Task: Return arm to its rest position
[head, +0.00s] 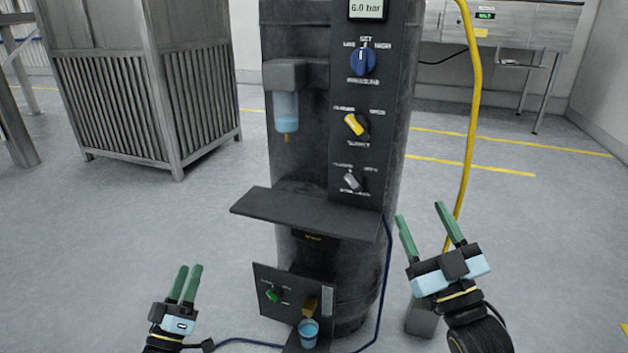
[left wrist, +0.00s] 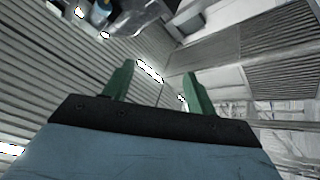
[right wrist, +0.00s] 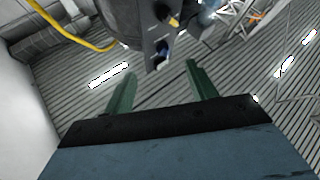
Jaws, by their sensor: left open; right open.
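The piston filler (head: 300,170) is a dark cylinder with a front panel, standing ahead of me. Its panel has a display reading 6.0 bar (head: 367,8), a blue knob (head: 363,61), a yellow knob (head: 356,125) and a grey knob (head: 351,181). My right gripper (head: 424,226) is open and empty, right of the filler. Both wrist views show empty fingers, left (left wrist: 156,85) and right (right wrist: 158,80).
A dark shelf (head: 308,212) juts from the filler's front. A yellow hose (head: 472,110) hangs behind my right gripper, and a blue cable (head: 386,270) runs down the filler's right side. A slatted metal cabinet (head: 140,90) stands back left. The floor between is clear.

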